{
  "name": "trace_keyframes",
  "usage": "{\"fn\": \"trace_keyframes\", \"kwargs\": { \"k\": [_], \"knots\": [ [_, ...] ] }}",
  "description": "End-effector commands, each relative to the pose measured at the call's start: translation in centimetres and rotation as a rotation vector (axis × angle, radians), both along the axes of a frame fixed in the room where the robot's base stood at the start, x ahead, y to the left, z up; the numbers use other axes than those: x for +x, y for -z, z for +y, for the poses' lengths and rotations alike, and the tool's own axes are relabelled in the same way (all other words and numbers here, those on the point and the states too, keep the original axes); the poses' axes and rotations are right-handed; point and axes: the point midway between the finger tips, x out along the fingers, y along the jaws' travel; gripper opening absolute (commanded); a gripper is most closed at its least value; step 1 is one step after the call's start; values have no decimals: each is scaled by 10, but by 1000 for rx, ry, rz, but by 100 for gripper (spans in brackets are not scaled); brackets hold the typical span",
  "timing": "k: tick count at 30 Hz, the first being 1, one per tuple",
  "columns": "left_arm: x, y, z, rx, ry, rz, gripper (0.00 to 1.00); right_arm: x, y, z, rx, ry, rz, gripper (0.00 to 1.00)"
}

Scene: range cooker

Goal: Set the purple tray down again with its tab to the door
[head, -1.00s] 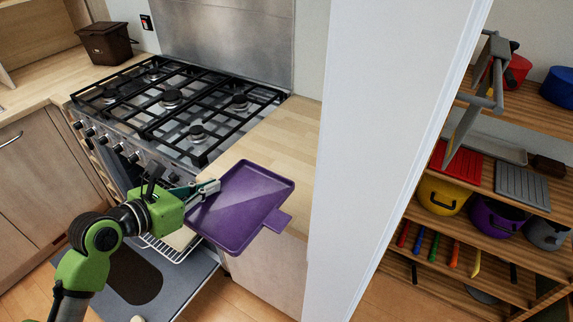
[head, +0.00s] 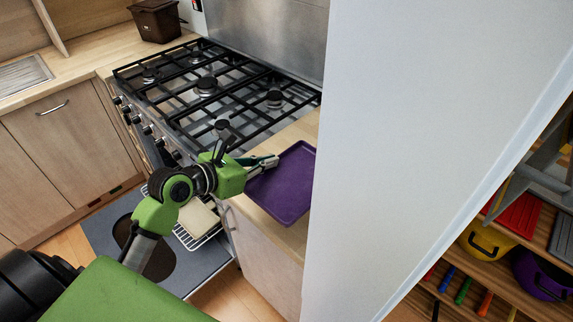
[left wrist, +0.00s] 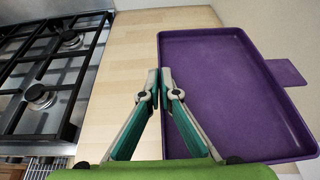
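The purple tray (head: 284,188) is over the strip of wooden worktop right of the cooker, close against the white wall. Its right part is hidden behind that wall in the head view. In the left wrist view the tray (left wrist: 225,85) lies flat-looking, with its tab (left wrist: 287,72) on the right side, away from my gripper. My left gripper (head: 275,160) is shut on the tray's left rim, one finger each side, as it also shows in the left wrist view (left wrist: 160,92). I cannot tell whether the tray touches the worktop. My right gripper is out of view.
The cooker (head: 215,90) with black grates stands left of the tray. Below, its oven door (head: 105,228) hangs open beside a wire rack (head: 205,232) bearing a pale slab. The white wall (head: 410,120) blocks the right. Shelves with pots (head: 487,243) stand beyond it.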

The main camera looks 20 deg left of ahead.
Motion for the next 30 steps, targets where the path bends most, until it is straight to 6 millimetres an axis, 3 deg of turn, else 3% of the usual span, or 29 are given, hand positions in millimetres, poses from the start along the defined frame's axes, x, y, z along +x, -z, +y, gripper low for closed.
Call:
{"fn": "trace_keyframes", "kwargs": {
  "k": [6,13,18,23,30],
  "knots": [
    [47,20,20,0,-2,-1,0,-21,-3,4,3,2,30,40],
    [78,59,33,0,-3,-2,0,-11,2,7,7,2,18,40],
    [90,74,37,0,-2,-2,0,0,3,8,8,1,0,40],
    [97,83,40,0,-3,-3,0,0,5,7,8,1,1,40],
    [96,112,40,0,-2,-1,0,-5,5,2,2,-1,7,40]
  ]
}}
